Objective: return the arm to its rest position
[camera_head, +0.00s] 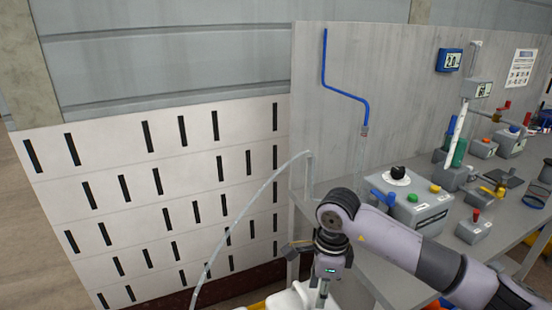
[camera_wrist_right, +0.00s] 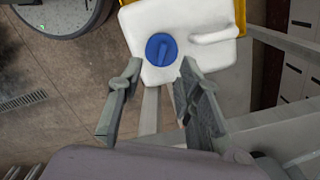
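My right arm (camera_head: 405,240) comes in from the right over the bench and bends down at the wrist. In the head view the right gripper hangs at the bottom edge, its fingers mostly cut off. In the right wrist view the right gripper (camera_wrist_right: 158,75) is open, its two fingers apart with nothing held between them. Beyond the fingertips is a white container (camera_wrist_right: 208,22) with a blue cap (camera_wrist_right: 161,49); whether the fingers touch it cannot be told. A white container top also shows in the head view (camera_head: 287,301). My left gripper is not in view.
A grey bench (camera_head: 378,277) with a control box (camera_head: 415,208), buttons and several small devices lies under and beside my right arm. A grey panel with a blue pipe (camera_head: 343,90) stands behind it. A thin curved tube (camera_head: 232,225) rises left of the wrist. A slotted white wall (camera_head: 110,190) is at left.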

